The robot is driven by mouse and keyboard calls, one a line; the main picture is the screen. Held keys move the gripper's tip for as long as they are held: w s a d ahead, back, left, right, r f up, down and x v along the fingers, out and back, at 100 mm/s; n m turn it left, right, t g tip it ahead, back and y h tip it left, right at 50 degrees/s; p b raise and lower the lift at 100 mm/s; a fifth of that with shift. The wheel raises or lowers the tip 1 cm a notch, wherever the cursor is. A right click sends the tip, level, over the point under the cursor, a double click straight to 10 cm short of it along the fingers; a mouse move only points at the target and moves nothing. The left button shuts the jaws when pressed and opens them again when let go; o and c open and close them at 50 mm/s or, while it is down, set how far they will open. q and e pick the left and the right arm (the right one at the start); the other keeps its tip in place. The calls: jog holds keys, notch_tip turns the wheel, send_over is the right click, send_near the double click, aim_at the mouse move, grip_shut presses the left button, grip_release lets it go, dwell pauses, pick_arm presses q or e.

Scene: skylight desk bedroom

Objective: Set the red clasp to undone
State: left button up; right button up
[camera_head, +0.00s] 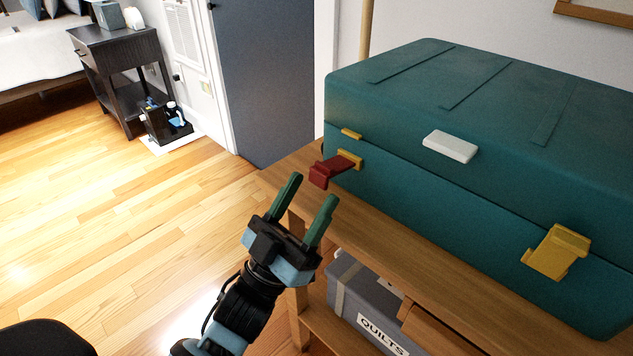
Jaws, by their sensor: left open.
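The red clasp (330,171) is on the front of the teal case (450,215), near its left end. It juts outward from a yellow mount (350,159) below the lid seam. Its free end is apart from the small yellow catch (352,134) on the lid. My left gripper (312,188) is open and empty, its two green fingers pointing up toward the clasp from just below and in front. I see no clear contact between them. My right gripper is not in view.
A yellow clasp (555,252) lies across the seam at the right, and a white handle (450,146) is between the clasps. The case stands on a wooden bench (400,268) with a grey QUILTS bin (352,286) below. The floor at left is open.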

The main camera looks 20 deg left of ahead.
pick_arm(q)
jog(key=v, duration=0.4)
jog(key=shift+s+f, duration=0.15)
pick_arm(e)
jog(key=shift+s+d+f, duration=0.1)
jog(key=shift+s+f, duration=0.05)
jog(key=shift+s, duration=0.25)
